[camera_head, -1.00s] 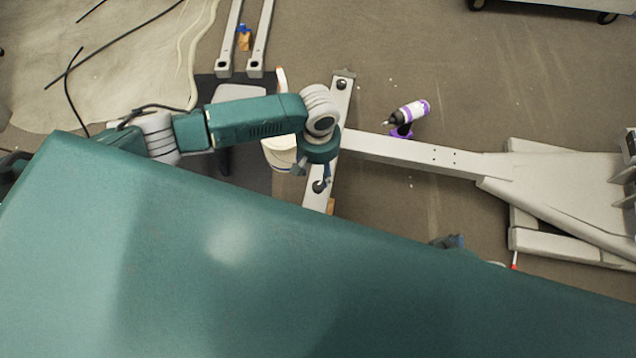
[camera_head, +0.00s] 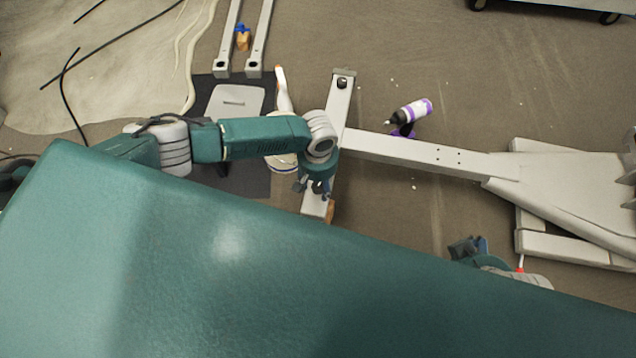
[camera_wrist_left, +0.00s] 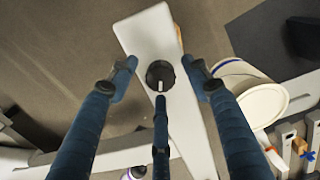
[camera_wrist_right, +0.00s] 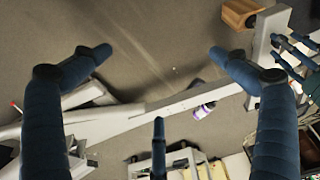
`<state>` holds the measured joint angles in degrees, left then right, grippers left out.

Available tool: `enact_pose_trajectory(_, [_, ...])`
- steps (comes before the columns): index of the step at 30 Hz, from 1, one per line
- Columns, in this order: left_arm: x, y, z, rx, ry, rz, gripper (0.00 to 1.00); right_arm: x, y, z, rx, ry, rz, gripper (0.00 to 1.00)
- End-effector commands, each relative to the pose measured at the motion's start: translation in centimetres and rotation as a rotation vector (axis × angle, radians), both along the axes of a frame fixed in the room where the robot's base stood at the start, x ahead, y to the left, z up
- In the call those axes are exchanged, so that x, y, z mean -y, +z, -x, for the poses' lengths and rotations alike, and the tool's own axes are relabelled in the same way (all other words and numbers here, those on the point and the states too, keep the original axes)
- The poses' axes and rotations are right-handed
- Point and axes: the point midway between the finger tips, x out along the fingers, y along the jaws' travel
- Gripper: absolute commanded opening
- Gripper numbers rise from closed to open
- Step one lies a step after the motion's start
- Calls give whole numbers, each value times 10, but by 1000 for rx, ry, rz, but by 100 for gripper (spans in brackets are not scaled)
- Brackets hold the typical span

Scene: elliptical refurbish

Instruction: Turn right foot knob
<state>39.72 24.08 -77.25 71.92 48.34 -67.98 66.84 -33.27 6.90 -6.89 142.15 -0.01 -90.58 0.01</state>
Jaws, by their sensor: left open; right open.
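The foot is a pale grey crossbar (camera_head: 338,115) on the floor. One black foot knob (camera_head: 342,83) sits at its far end. Another black knob (camera_wrist_left: 160,75) with a white pointer line shows at the other end in the left wrist view. My left gripper (camera_head: 314,188) is open over that second knob, its fingers spread on both sides of it; I cannot tell any contact. In the head view the gripper hides this knob. My right gripper (camera_head: 468,248) is open and empty to the right, above the floor. Its spread fingers show in the right wrist view (camera_wrist_right: 160,58).
A long grey beam (camera_head: 420,152) runs right from the crossbar to a wide frame part (camera_head: 560,180). A white bucket (camera_head: 283,160) is left of the crossbar. A wooden block (camera_wrist_right: 240,12) touches or nears the crossbar's end.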

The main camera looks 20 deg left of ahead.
Motion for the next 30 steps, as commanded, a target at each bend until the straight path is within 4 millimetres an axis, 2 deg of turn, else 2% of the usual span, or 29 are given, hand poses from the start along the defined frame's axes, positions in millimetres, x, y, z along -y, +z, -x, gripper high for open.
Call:
enact_pose_trajectory(1, [0, 0, 0, 0, 0, 0, 43, 0, 0, 0, 0, 0, 0, 98])
enact_pose_trajectory(7, [0, 0, 1, -1, 0, -1, 4, 0, 0, 0, 0, 0, 0, 98])
enact_pose_trajectory(16, [0, 1, 3, -6, -11, 0, 4, 0, 4, 0, -1, 0, 0, 98])
enact_pose_trajectory(25, [1, 2, 4, -9, -75, 1, 4, 0, 23, -1, 3, 0, 0, 98])
enact_pose_trajectory(26, [1, 2, 5, -10, -83, 1, 4, -1, 18, -3, 1, 0, -1, 98])
enact_pose_trajectory(27, [1, 2, 5, -11, -98, 1, 4, -1, 1, -7, -12, 0, 0, 98])
enact_pose_trajectory(30, [1, 3, 6, -12, -133, 1, 4, -3, -29, -12, -29, 1, 0, 98])
